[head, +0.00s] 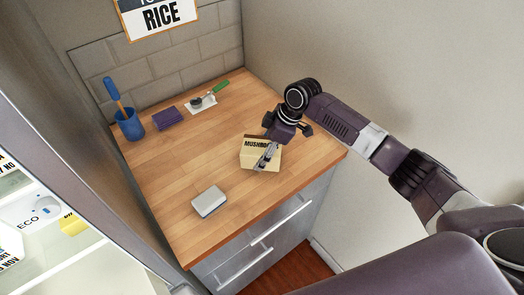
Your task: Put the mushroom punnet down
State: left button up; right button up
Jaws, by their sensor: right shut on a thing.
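The mushroom punnet (249,160) is a pale yellow box with a dark band lettered "MUSHRO…", over the right front part of the wooden counter (175,170). My right gripper (268,155) reaches in from the right and is shut on the punnet, with a finger across its front side. The punnet appears upright and at or very near the counter top; I cannot tell whether it touches. Part of its right end is hidden by the gripper. My left gripper is not in view.
A grey-white block (208,201) lies near the counter's front edge. The middle is clear. An open fridge (60,240) is at left.

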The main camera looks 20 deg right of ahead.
jog(key=o, duration=1.3)
jog(key=shift+o, duration=0.2)
jog(key=shift+r, duration=0.15)
jog(key=shift+d+r, duration=0.15)
jog(key=shift+r, duration=0.15)
jog(key=b+v, duration=0.2)
jog(key=v, duration=0.9)
jog(key=shift+s+r, duration=0.1)
jog(key=shift+s, duration=0.05)
